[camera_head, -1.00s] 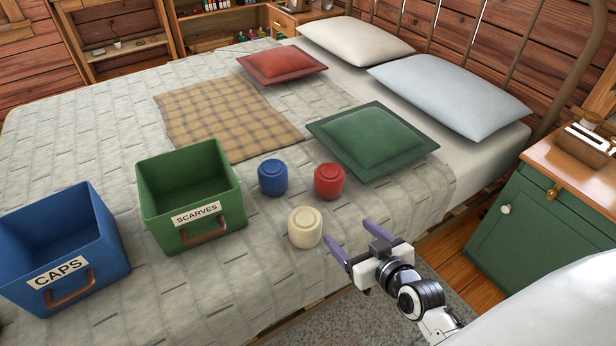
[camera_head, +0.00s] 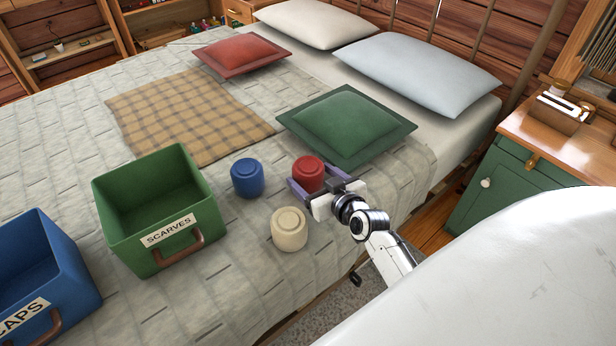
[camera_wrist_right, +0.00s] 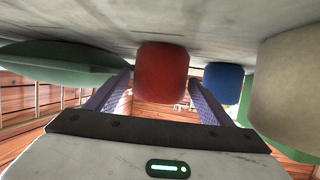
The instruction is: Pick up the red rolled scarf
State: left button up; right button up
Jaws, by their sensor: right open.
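The red rolled scarf (camera_head: 308,172) stands on the bed beside a blue rolled one (camera_head: 247,178) and a cream one (camera_head: 289,229). My right gripper (camera_head: 316,183) is open at the red scarf, with one finger on either side of its near part in the head view. In the right wrist view the red scarf (camera_wrist_right: 161,72) shows between the two finger lines, just ahead of the palm. I cannot tell whether the fingers touch it. The blue scarf (camera_wrist_right: 223,83) and the cream scarf (camera_wrist_right: 290,90) are to its right there. My left gripper is not in view.
A green bin labelled SCARVES (camera_head: 112,228) and a blue bin labelled CAPS (camera_head: 75,285) stand on the left of the bed. A green cushion (camera_head: 345,125) lies close behind the red scarf. A green nightstand (camera_head: 490,200) is at the right.

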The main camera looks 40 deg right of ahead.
jog(key=x, duration=0.2)
jog(key=shift+w+f, duration=0.1)
jog(key=shift+w, duration=0.15)
